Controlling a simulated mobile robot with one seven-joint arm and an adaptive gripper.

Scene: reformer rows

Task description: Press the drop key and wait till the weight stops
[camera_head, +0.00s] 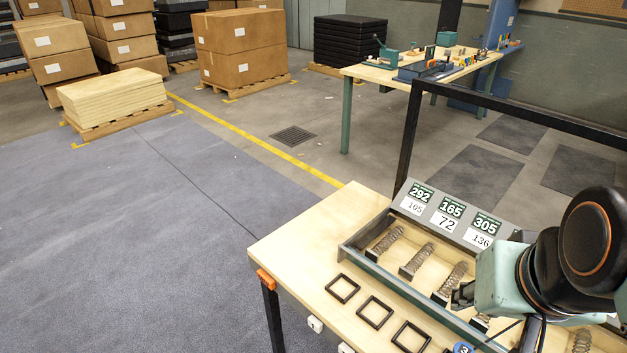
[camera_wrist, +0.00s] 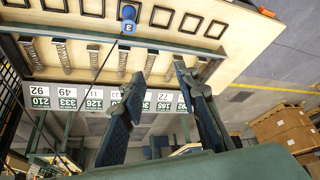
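My gripper (camera_wrist: 160,70) is open and empty in the wrist view, its two dark fingers apart over the spring tray. In the head view my gripper (camera_head: 462,296) is partly hidden by my arm, at the tray's right part. I cannot make out a drop key in either view.
The tray (camera_head: 343,248) holds several coil springs (camera_head: 387,240) in a row, with number cards (camera_head: 447,213) behind. Black square frames (camera_head: 342,288) lie on the wooden table (camera_head: 300,245). A black post and bar (camera_head: 408,140) stand behind the tray. Open floor lies left.

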